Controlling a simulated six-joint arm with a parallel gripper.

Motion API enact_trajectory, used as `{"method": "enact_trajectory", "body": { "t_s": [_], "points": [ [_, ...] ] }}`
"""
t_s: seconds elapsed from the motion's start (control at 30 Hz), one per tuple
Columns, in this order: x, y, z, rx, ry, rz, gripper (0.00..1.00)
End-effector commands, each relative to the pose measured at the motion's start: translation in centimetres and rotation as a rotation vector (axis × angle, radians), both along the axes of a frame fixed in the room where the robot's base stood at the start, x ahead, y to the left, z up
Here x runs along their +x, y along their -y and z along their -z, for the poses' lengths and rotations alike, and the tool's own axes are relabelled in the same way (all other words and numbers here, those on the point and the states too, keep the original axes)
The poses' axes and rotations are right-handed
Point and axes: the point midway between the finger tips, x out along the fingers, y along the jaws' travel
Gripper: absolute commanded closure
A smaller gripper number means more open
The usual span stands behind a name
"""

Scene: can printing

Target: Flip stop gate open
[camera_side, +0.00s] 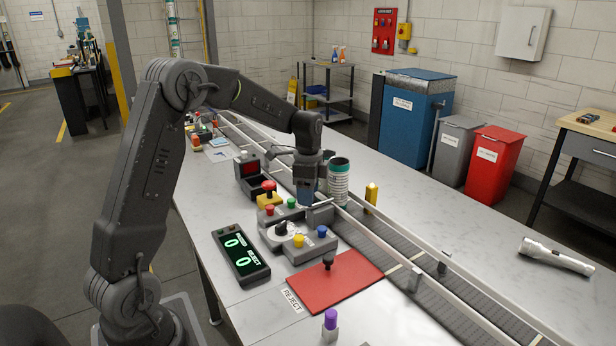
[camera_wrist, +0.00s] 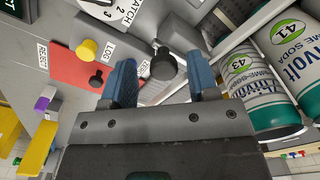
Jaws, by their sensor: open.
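My gripper (camera_wrist: 163,78) is open, its two blue fingers pointing at the control area beside the conveyor. In the wrist view a round black knob (camera_wrist: 164,66) on a grey part, likely the stop gate, lies between the fingertips with gaps on both sides. In the side view my gripper (camera_side: 307,198) is low at the conveyor's near edge, beside a grey block (camera_side: 321,214); the knob is hidden there. A white and green can (camera_side: 339,180) stands just right of the gripper. The wrist view shows two cans, marked 43 (camera_wrist: 258,90) and 41 (camera_wrist: 292,55).
The conveyor (camera_side: 385,256) runs between metal rails. A button panel (camera_side: 299,243), a counter display (camera_side: 240,256) and a red reject mat (camera_side: 335,290) with a dark knob are on the near side. A yellow post (camera_side: 371,196) stands beyond the can.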

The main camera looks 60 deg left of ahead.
Motion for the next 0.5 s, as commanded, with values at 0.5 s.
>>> {"method": "enact_trajectory", "body": {
  "t_s": [0.5],
  "points": [
    [0.1, -0.1, -10.2, 0.003, 0.006, 0.000, 0.46]
  ]
}}
